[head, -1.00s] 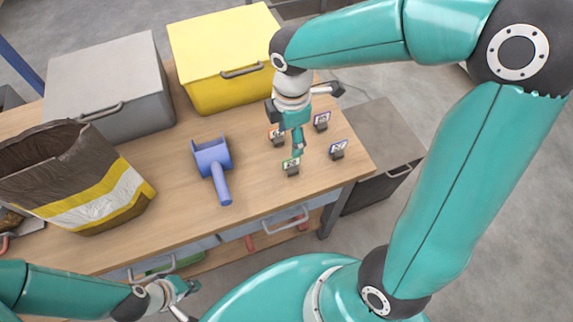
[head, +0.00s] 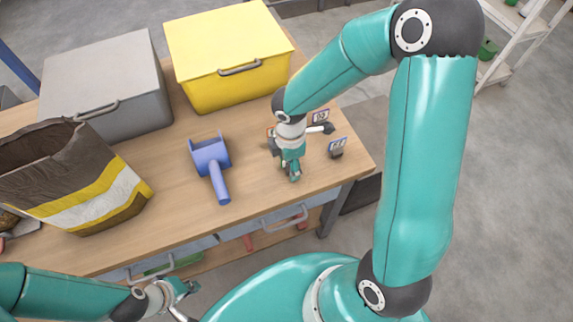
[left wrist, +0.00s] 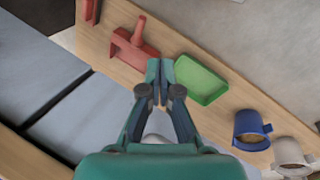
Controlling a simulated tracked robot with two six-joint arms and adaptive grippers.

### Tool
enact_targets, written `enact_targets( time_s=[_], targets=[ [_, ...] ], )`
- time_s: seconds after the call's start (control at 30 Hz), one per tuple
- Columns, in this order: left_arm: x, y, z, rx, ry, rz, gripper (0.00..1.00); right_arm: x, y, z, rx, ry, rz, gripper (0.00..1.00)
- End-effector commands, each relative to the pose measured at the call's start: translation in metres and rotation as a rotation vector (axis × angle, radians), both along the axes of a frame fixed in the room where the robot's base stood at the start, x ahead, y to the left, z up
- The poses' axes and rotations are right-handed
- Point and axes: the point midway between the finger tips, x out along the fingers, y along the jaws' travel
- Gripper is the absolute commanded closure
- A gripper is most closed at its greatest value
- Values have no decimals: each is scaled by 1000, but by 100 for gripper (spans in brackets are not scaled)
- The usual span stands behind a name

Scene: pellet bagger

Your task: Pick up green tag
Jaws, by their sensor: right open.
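My right gripper (head: 292,172) is open and points down at the right part of the wooden table, where the green tag stood in the earlier head view. The gripper now hides the green tag, so I cannot tell whether the fingers are around it or touching it. A blue-edged tag (head: 338,146) in a dark holder stands to the right of the gripper, and another tag (head: 320,116) stands behind it. An orange tag (head: 270,132) is mostly hidden by the gripper. My left gripper (head: 190,289) is low in front of the table; its fingers (left wrist: 160,72) look shut and empty in the left wrist view.
A blue scoop (head: 214,165) lies left of the right gripper. A yellow box (head: 225,55), a grey box (head: 105,85) and an open brown bag (head: 75,180) stand farther left and back. Below, a green tray (left wrist: 202,80) and red scoop (left wrist: 133,48) lie on a shelf.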

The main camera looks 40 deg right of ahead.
Motion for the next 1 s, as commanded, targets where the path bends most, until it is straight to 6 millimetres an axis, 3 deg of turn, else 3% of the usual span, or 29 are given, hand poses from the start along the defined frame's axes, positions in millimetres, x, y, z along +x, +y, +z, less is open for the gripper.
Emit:
enact_targets(
  time_s=[0.23,0.6,1.0],
  targets=[
    [0,0,0,0,0,0,100,0,0,-2,1,0,0,38],
    [0,0,0,0,0,0,100,0,0,-2,0,-1,0,99],
    [0,0,1,0,0,0,100,1,0,4,-1,-2,0,100]
  ],
)
